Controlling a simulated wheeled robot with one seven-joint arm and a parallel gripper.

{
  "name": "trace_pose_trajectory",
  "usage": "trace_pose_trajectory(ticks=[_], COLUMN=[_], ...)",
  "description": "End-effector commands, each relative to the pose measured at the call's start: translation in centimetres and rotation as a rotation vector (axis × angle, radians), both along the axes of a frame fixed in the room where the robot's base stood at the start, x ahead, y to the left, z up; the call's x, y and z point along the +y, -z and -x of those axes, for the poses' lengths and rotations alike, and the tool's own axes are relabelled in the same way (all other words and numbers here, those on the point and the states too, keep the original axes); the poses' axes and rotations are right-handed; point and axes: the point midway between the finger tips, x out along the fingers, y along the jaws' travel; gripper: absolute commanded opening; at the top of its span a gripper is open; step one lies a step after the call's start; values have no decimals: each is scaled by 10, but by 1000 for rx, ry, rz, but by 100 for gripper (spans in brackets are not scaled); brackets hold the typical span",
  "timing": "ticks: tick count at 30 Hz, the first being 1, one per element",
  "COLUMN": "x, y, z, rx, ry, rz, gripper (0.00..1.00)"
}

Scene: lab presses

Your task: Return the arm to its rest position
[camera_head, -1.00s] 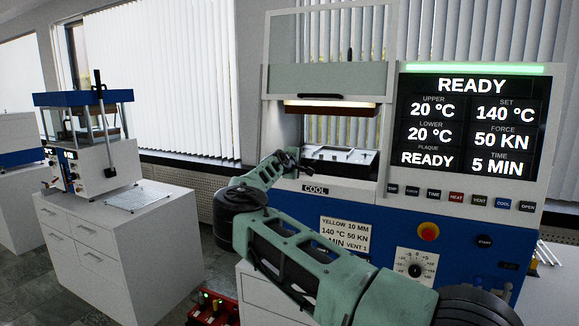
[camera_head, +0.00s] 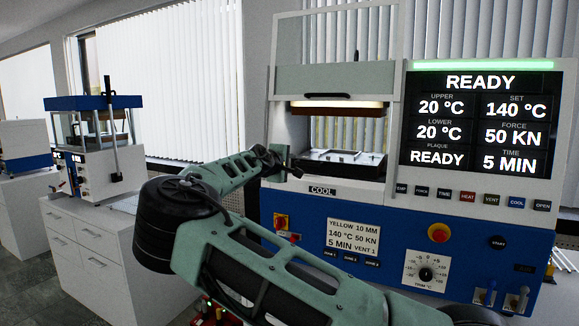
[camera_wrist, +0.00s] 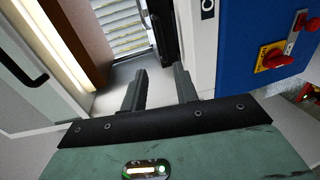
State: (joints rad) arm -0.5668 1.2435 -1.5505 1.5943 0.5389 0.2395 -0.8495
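My arm (camera_head: 270,265) is green with black joints and reaches from the lower right to a bent elbow at the left. My gripper (camera_head: 290,166) is at the left edge of the opening of the blue and white press (camera_head: 300,215), outside it as far as I can tell. In the wrist view, the two dark fingers of my gripper (camera_wrist: 160,75) stand apart with nothing between them. The press opening shows a lower tray (camera_head: 340,160) and a lit upper part. The display (camera_head: 477,122) reads READY, 20 °C upper and lower.
A smaller blue-topped press (camera_head: 95,150) stands on a white cabinet (camera_head: 85,245) at the left. The press front carries a red switch (camera_wrist: 272,58), knobs and levers (camera_head: 500,297). Some grey floor (camera_head: 40,300) is free at the lower left.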

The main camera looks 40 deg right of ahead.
Motion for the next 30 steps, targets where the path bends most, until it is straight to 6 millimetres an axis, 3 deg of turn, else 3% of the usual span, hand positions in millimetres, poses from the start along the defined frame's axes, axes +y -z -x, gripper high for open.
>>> trace_pose_trajectory(ticks=[14, 17, 20, 23, 25, 27, 30], x=[0, -4, -3, 20, 50, 90, 154], y=[0, 18, 61, 119, 157, 187, 214], z=[0, 9, 29, 53, 70, 85, 108], rx=[0, -6, -13, -10, 5, 31, 83], ry=[0, 21, 65, 116, 146, 164, 174], rz=[0, -68, -227, -454, -615, -760, -943], gripper=[30, 30, 30, 30, 30, 30, 30])
